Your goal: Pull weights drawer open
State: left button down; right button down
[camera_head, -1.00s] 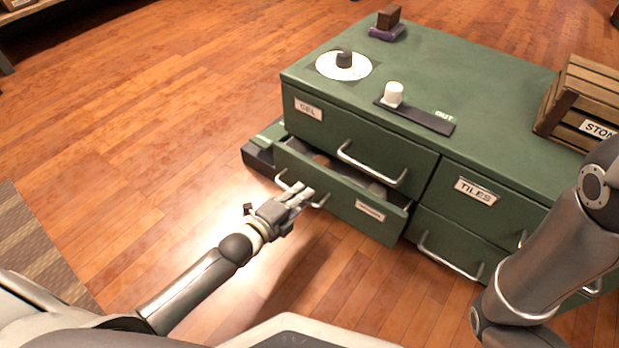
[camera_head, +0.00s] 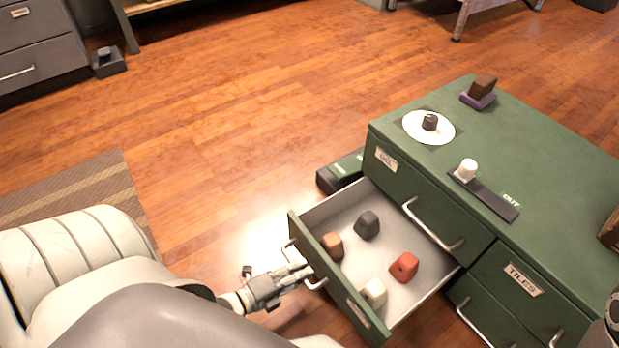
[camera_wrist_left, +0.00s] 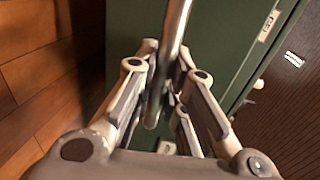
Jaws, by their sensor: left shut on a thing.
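The weights drawer (camera_head: 345,286) is the lower left drawer of the green cabinet and stands well open. Inside it lie a dark grey weight (camera_head: 367,225), a brown weight (camera_head: 332,245), a red weight (camera_head: 404,267) and a cream weight (camera_head: 373,292), apart from each other. My left gripper (camera_head: 303,273) is at the front of this drawer, shut on its metal handle (camera_head: 318,284). In the left wrist view the handle bar (camera_wrist_left: 172,50) runs between the fingers.
The cabinet top (camera_head: 545,165) carries a white disc (camera_head: 442,137) with a dark knob, a white block (camera_head: 466,170) on a dark strip, and a brown block (camera_head: 482,87) on a purple base. The closed SEL drawer (camera_head: 400,192) is above. Open wooden floor (camera_head: 230,130) lies to the left.

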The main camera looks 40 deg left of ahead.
pick_arm(q)
jog(key=shift+s+a, duration=0.1)
jog(key=shift+s, duration=0.05)
jog(key=c, duration=1.5)
grip_release()
jog(key=shift+o, duration=0.2)
jog(key=v, duration=1.2)
